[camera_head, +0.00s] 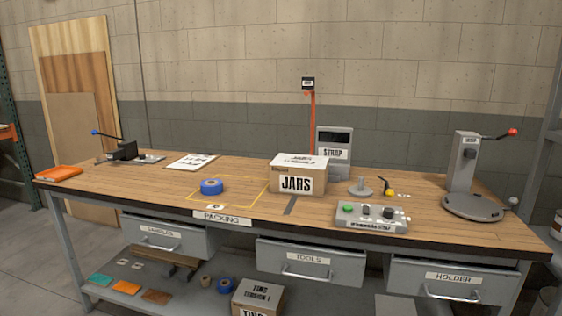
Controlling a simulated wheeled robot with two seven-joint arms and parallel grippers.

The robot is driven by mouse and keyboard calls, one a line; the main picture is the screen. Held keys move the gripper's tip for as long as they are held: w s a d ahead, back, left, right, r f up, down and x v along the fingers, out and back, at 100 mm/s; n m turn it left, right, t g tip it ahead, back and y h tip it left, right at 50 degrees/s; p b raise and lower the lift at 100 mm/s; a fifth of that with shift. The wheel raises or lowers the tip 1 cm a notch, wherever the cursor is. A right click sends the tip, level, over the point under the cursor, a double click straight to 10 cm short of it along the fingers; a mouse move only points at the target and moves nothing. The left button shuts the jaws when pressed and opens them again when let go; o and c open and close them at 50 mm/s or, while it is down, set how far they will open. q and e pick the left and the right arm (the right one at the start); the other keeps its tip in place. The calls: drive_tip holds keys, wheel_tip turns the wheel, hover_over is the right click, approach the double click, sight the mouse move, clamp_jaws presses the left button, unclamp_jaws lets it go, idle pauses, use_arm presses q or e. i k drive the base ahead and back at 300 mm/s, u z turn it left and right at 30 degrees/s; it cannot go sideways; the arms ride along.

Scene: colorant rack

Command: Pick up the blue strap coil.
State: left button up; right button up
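A blue strap coil (211,187) lies flat on the wooden workbench (150,185), left of the middle. It sits inside or at the edge of a yellow taped outline (238,200). A second blue roll (225,285) lies on the lower shelf below the drawers; I cannot tell from its looks whether it is the same kind. Neither of my grippers shows in the head view.
A carton marked JARS (297,178) stands right of the coil, with a strap machine (334,150) behind it. A control box (371,217) is at the front edge. A clipboard (191,161) and orange tray (59,173) lie left. The bench around the coil is clear.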

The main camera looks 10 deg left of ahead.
sight(209, 187)
drive_tip(key=u, duration=0.6)
drive_tip(key=i, duration=2.05)
drive_tip(key=z, duration=0.75)
